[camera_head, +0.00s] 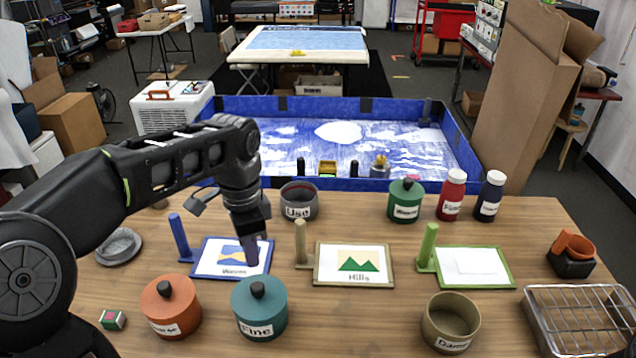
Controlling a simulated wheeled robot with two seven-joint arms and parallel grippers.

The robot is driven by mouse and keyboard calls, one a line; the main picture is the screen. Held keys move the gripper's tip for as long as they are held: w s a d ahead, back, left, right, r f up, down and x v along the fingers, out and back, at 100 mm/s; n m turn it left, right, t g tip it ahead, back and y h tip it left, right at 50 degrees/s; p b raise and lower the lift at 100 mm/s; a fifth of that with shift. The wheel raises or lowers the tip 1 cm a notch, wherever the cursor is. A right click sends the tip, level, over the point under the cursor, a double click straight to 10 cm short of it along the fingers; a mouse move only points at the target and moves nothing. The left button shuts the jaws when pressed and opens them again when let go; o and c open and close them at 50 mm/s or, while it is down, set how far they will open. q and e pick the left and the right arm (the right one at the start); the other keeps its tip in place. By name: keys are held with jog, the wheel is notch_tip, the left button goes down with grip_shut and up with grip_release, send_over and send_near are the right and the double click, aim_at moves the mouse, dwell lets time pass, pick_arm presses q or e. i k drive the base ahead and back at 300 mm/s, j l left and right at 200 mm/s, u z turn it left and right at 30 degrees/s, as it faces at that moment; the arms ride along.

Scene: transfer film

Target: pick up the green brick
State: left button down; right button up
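No plain green brick shows clearly. A small block with green, red and white on it (113,319) lies on the wooden table at the front left, left of the orange lidded pot. My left gripper (252,255) points down over the blue-framed "Waves" card (207,265), to the right of and beyond the block. Its fingers look narrow and dark, and I cannot tell whether they are open or shut. No held thing shows in it. My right gripper is not in view.
An orange lidded pot (170,308) and a teal lidded pot (259,309) stand near the block. An open olive pot (450,323) and a wire rack (580,315) are at the front right. A blue-walled tray (345,184) stands behind the table.

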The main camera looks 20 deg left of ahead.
aim_at(110, 319)
jog(key=k, duration=1)
